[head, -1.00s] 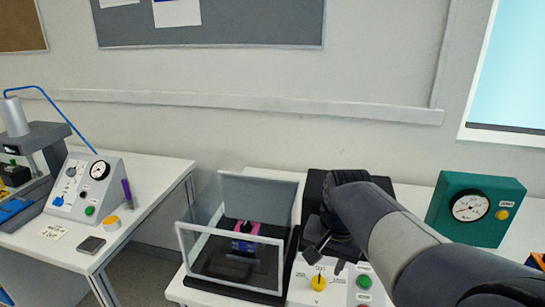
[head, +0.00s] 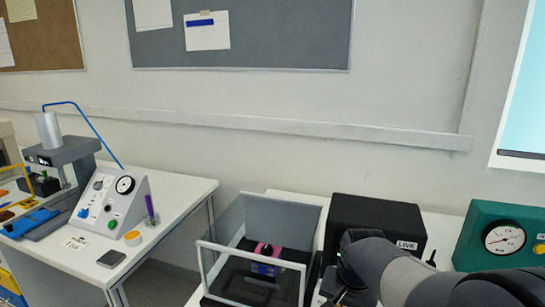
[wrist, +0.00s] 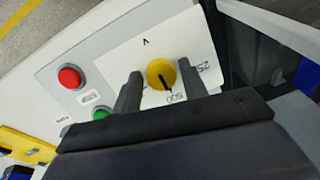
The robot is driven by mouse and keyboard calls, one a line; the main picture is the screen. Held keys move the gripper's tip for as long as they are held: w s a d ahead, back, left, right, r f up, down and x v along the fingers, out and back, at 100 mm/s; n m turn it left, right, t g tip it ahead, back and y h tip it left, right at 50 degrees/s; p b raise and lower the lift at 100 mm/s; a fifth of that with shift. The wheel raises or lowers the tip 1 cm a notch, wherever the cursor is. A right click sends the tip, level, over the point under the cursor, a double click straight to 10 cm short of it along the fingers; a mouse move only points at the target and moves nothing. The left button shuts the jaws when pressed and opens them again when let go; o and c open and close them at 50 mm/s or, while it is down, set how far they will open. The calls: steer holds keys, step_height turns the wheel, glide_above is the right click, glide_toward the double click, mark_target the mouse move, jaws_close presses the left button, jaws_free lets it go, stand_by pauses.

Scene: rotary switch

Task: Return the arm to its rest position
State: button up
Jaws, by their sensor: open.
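My gripper (wrist: 160,90) is open and empty in the wrist view. Its two fingers show on either side of the yellow rotary knob (wrist: 161,73), which sits on a white dial plate marked with "V" and numbers. Whether the fingertips stand clear of the knob in depth I cannot tell. In the head view my gripper (head: 342,280) is only partly visible at the lower middle, in front of the black box (head: 375,218) with a "LIVE" label. The knob is out of sight in the head view.
A clear-walled enclosure (head: 205,262) stands left of my arm. A green gauge box (head: 478,215) is at the right. A red button (wrist: 69,77) and a green button (wrist: 101,114) are near the knob. A grey control console (head: 110,208) stands on the left table.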

step_height(320, 180, up, 11)
steer(key=s+p, duration=0.2)
steer(key=f, duration=0.3)
steer(key=w+f+b, duration=0.1)
steer(key=f, duration=0.3)
steer(key=w+f+b, duration=0.1)
steer(key=f, duration=0.3)
steer(key=shift+f, duration=0.2)
steer(key=shift+r+n, duration=0.1)
steer(key=shift+n, duration=0.8)
steer(key=n+h+b, duration=0.1)
steer(key=n, duration=0.3)
steer(key=shift+n+g+b, duration=0.3)
steer(key=shift+n, duration=0.1)
steer(key=n+h+b, duration=0.1)
steer(key=n+b, duration=0.1)
steer(key=n, duration=0.4)
steer(key=shift+b, duration=0.3)
step_height(320, 180, up, 10)
steer(key=s+a+p, duration=0.1)
steer(key=p, duration=0.1)
steer(key=shift+a+n, duration=0.3)
steer(key=shift+n, duration=0.1)
steer(key=shift+s+f, duration=0.2)
